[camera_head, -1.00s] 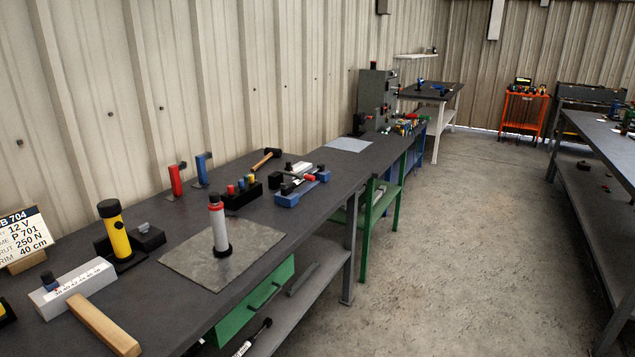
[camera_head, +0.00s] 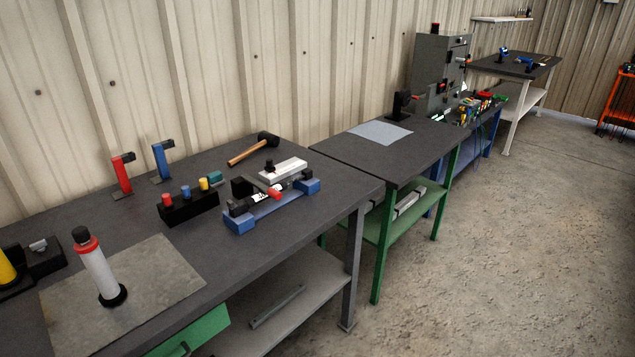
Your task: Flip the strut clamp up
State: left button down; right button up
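A blue cradle (camera_head: 240,223) stands near the right front edge of the nearest dark bench. A strut with a white label (camera_head: 262,197) lies along it. Neither of my grippers is in view.
A black holder with coloured knobs (camera_head: 190,208), a white block (camera_head: 283,171) and a hammer (camera_head: 250,149) lie close around the cradle. A white-and-red cylinder (camera_head: 98,272) stands on a grey mat (camera_head: 160,285). The concrete floor (camera_head: 480,260) at right is clear.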

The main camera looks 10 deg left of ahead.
aim_at(262, 188)
jog(key=i+l, duration=0.45)
jog(key=i+l+u, duration=0.15)
jog(key=i+l, duration=0.25)
jog(key=l, duration=0.25)
